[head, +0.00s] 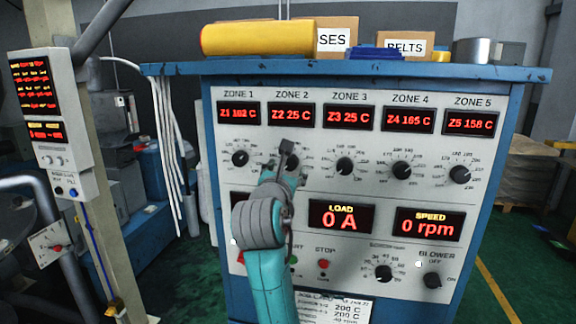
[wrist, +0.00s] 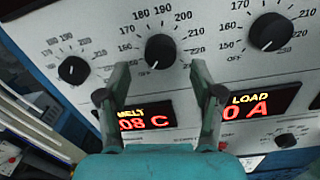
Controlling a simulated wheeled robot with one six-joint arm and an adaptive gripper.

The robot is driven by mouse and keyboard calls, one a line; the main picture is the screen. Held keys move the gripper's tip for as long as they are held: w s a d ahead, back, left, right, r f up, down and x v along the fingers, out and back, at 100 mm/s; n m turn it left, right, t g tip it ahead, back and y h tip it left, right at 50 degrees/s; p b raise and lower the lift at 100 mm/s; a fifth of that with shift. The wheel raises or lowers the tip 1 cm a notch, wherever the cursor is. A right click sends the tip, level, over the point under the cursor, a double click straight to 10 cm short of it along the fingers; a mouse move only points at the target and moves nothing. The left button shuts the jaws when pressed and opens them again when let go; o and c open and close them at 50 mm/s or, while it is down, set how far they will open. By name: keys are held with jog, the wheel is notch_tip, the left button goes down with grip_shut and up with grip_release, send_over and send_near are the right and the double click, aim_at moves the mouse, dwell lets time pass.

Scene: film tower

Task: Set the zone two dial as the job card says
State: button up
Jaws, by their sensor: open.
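The zone two dial (wrist: 160,51) is a round black knob on the pale panel. In the wrist view its white mark seems to point down toward OFF. My gripper (wrist: 160,66) is open, one finger on each side below the dial, and appears empty. Whether the fingers touch the knob I cannot tell. In the head view my gripper (head: 287,150) and arm partly cover the zone two dial (head: 293,163). The zone 2 display (head: 291,116) reads 25 C. The job card (head: 335,308) sits low on the panel; "200 C" shows, the rest is partly hidden or too small.
The zone 1 dial (wrist: 72,70) and zone 3 dial (wrist: 270,32) flank the middle one. Zone 4 and zone 5 dials (head: 460,174) are farther right. START and STOP buttons (head: 323,264) lie below. A yellow roll (head: 257,38) and boxes stand on top of the cabinet.

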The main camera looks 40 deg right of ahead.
aim_at(290, 163)
jog(key=shift+x, duration=2.15)
jog(key=c, duration=1.1)
jog(key=shift+c, duration=0.2)
